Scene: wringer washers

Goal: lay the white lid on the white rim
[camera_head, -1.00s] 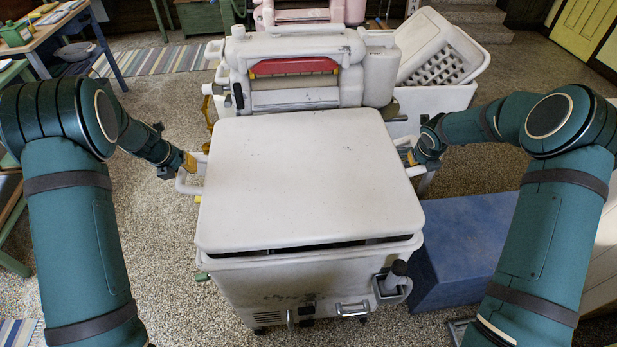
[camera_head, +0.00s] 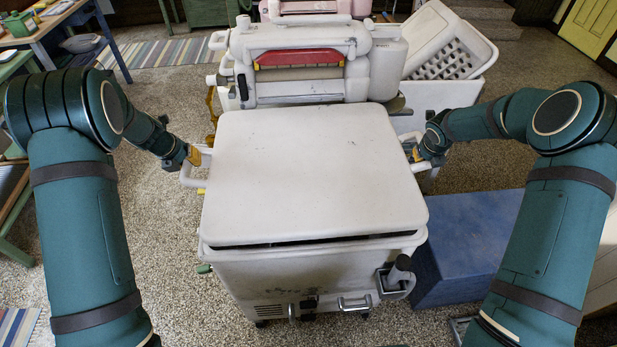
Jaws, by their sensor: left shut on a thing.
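The white lid (camera_head: 316,172) is a broad, nearly flat panel over the white washer tub. The white rim (camera_head: 395,244) shows below its front edge, with a thin dark gap between them. The lid hides the tub's opening and the rim's far side. My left gripper (camera_head: 197,157) is shut on the lid's white handle at the left edge. My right gripper (camera_head: 413,155) is at the lid's right edge, its yellow fingers at the handle there and partly hidden; the lid hangs level between both.
A wringer with a red bar (camera_head: 298,59) stands just behind the lid. A blue box (camera_head: 465,245) is right of the tub. A white tub with a ribbed board (camera_head: 440,50) is behind right. A table (camera_head: 50,30) stands at the far left.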

